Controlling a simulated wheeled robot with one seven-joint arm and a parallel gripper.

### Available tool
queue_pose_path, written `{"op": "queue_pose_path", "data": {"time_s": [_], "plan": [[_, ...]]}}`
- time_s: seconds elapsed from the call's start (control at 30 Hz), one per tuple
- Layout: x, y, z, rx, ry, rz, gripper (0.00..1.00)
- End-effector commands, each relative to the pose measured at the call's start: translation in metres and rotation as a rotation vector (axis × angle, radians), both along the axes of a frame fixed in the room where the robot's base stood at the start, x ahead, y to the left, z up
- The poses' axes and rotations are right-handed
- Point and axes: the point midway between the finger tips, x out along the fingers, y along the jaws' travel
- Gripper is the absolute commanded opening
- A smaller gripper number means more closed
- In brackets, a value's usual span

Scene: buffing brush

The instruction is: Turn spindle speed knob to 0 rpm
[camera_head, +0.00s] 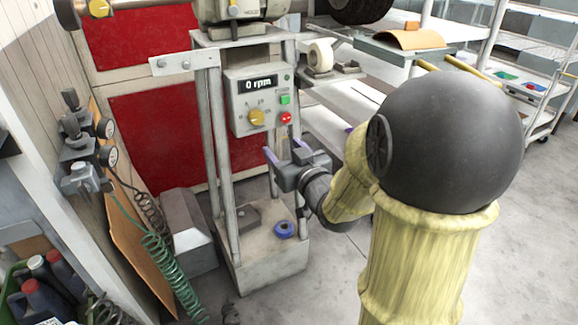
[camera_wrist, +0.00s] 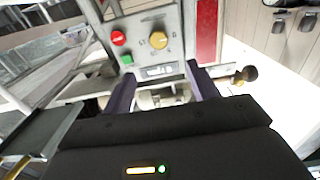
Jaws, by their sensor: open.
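The spindle speed knob (camera_head: 257,117) is a round yellow knob on the grey control box (camera_head: 240,87). The display (camera_head: 258,84) above it reads "0 rpm". A green button (camera_head: 285,99) and a red button (camera_head: 286,117) sit to its right. In the wrist view, turned upside down, the knob (camera_wrist: 160,40) shows between and beyond my fingers, with the display (camera_wrist: 160,71) nearer. My gripper (camera_head: 280,154) is open and empty, below and to the right of the knob in the head view, apart from it. Its purple fingers also show in the wrist view (camera_wrist: 163,88).
The box hangs on a metal stand whose grey base (camera_head: 262,255) holds a blue tape roll (camera_head: 284,229). Air regulators with gauges (camera_head: 107,142) and a green coiled hose (camera_head: 160,255) are at the left. A shelf (camera_head: 400,50) stands behind my arm. Floor is clear at the right.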

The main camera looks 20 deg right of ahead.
Motion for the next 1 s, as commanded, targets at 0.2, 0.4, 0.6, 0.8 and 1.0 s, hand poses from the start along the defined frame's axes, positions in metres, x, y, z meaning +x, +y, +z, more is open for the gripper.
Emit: {"op": "queue_pose_path", "data": {"time_s": [0.2,0.4,0.6,0.8,1.0], "plan": [[-0.008,-0.001,-0.005,-0.005,-0.004,-0.006,0.59],[-0.015,-0.003,-0.003,-0.007,-0.002,-0.013,0.59],[-0.017,-0.003,-0.001,-0.007,0.001,-0.016,0.59],[-0.017,-0.003,-0.001,-0.006,0.001,-0.015,0.59],[-0.016,-0.003,-0.002,-0.007,0.008,-0.018,0.59]]}}
